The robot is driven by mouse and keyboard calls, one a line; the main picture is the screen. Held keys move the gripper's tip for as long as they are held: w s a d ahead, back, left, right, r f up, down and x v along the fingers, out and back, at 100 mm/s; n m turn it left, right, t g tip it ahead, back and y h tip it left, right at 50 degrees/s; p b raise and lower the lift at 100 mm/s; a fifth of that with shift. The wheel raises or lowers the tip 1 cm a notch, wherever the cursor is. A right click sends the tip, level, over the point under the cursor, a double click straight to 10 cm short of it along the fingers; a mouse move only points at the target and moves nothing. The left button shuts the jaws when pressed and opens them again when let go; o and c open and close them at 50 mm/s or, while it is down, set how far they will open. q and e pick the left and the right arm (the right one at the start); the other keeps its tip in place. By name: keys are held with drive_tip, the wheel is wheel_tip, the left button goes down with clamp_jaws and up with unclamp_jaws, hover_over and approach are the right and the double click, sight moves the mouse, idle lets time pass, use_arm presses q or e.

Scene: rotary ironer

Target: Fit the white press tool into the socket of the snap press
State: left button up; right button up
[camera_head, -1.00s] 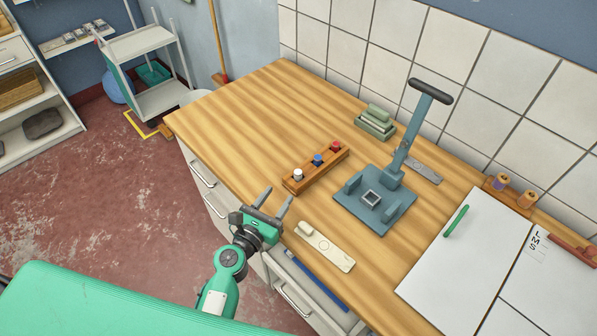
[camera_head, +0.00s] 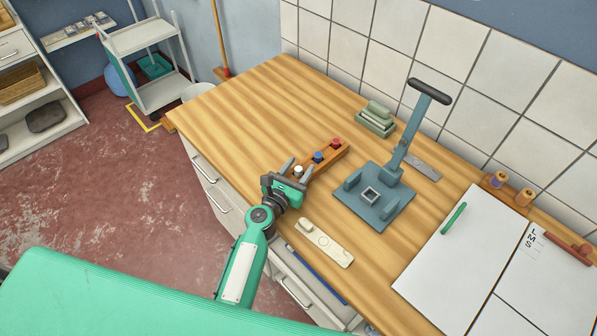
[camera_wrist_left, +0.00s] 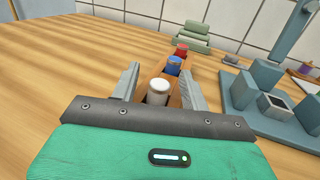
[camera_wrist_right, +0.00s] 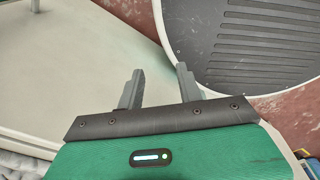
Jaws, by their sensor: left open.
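The white press tool (camera_head: 298,171) stands in the near end of a wooden rack (camera_head: 329,164), beside a blue tool (camera_head: 318,157) and a red tool (camera_head: 335,143). My left gripper (camera_head: 292,172) is open at that end of the rack. In the left wrist view the white press tool (camera_wrist_left: 158,91) shows between the fingers, with a gap on each side. The snap press (camera_head: 392,183) stands to the right, its square socket (camera_head: 370,195) empty and its lever raised. My right gripper (camera_wrist_right: 158,88) is open and empty, away from the bench.
A cream plate (camera_head: 325,243) lies on the bench near its front edge. Green stacked blocks (camera_head: 376,119) sit behind the rack. White boards (camera_head: 460,240) with a green pen lie at the right. The bench's left part is clear.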

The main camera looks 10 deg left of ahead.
use_arm(q)
drive_tip(key=shift+c, duration=0.3)
clamp_jaws()
drive_tip(key=shift+r, duration=0.15)
